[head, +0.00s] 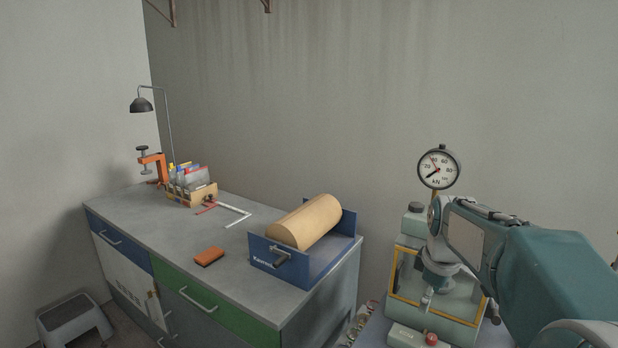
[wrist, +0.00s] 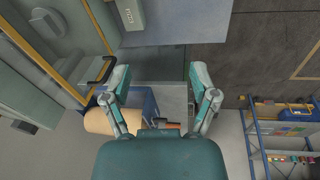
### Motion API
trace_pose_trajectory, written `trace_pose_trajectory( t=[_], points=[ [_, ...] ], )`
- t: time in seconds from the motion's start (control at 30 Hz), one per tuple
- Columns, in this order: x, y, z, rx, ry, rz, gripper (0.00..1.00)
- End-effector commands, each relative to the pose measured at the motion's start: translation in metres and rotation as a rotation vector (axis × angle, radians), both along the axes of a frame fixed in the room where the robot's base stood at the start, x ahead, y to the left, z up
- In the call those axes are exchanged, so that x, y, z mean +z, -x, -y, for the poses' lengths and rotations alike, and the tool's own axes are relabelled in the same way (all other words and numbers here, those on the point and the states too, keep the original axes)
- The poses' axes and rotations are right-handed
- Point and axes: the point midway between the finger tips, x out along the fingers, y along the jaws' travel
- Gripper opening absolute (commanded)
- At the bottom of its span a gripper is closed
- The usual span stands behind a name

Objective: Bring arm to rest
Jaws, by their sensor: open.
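My gripper (head: 427,299) hangs at the end of my teal arm in the head view, at the right. It is in front of the pale green press with a yellow-framed opening (head: 399,283); whether it touches the press cannot be told. In the wrist view my gripper (wrist: 160,76) has its two fingers spread wide with nothing between them. Part of the press's yellow frame (wrist: 97,22) shows at upper left there. The gripper's fingertips are small and partly unclear in the head view.
A round dial gauge (head: 438,169) stands above the press. A step stool (head: 73,318) is at lower left.

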Motion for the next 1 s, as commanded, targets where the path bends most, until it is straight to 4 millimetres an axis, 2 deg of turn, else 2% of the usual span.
trace_pose_trajectory(
  t=[0.1, 0.3, 0.47, 0.7, 0.83, 1.0],
  points=[
    [0.017, 0.034, -0.018, -0.110, -0.021, 0.051, 0.76],
    [0.031, 0.092, -0.044, -0.305, -0.075, 0.129, 0.76],
    [0.031, 0.139, -0.060, -0.457, -0.133, 0.190, 0.76],
    [0.015, 0.204, -0.078, -0.679, -0.241, 0.270, 0.76],
    [0.004, 0.226, -0.083, -0.766, -0.290, 0.295, 0.76],
    [-0.003, 0.236, -0.085, -0.812, -0.317, 0.306, 0.76]
  ],
)
